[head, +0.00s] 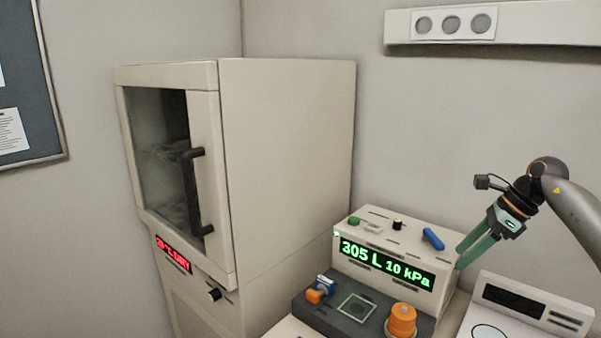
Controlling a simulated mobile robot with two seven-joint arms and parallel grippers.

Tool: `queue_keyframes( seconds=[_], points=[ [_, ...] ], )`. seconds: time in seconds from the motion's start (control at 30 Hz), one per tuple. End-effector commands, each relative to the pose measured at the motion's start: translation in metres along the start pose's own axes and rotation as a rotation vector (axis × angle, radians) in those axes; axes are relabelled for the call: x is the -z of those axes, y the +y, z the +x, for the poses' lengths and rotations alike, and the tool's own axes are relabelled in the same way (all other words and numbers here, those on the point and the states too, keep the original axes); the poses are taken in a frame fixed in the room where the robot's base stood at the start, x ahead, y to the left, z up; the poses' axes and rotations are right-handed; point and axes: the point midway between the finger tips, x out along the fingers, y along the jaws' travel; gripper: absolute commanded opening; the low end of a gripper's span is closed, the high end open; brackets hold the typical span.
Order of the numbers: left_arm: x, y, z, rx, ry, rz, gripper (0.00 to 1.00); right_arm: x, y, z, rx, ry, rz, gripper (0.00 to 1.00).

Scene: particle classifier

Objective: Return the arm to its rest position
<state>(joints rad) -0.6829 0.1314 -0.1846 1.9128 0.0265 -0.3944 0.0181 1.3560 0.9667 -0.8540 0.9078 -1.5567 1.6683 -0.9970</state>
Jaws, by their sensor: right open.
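My right arm comes in from the right edge. Its gripper (461,258) has green fingers that point down and to the left, and it is open with nothing seen between the fingers. The fingertips show at the right end of the beige instrument box (385,237), whose green display reads 305 L 10 kPa. I cannot tell whether they touch it. My left gripper is not in view.
A scale-like device (535,305) stands at the lower right. A tall glass-fronted cabinet (285,160) stands left. Wall sockets (452,22) are above.

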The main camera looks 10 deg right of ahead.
Motion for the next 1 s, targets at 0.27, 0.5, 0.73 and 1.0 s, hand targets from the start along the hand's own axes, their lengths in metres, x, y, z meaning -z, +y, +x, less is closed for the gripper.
queue_keyframes(
  seconds=[0.27, 0.5, 0.73, 1.0],
  points=[
    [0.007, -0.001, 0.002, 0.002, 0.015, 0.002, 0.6, -0.084, 0.067, 0.138, -0.196, -0.323, 0.106, 0.64],
    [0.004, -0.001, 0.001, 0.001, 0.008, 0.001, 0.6, -0.142, 0.156, 0.221, -0.474, -0.673, 0.498, 0.64],
    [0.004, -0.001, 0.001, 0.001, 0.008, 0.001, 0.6, -0.148, 0.209, 0.259, -0.728, -0.915, 1.107, 0.64],
    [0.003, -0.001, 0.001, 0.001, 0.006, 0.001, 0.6, -0.079, 0.238, 0.303, -0.901, -1.032, 2.024, 0.64]
  ],
)
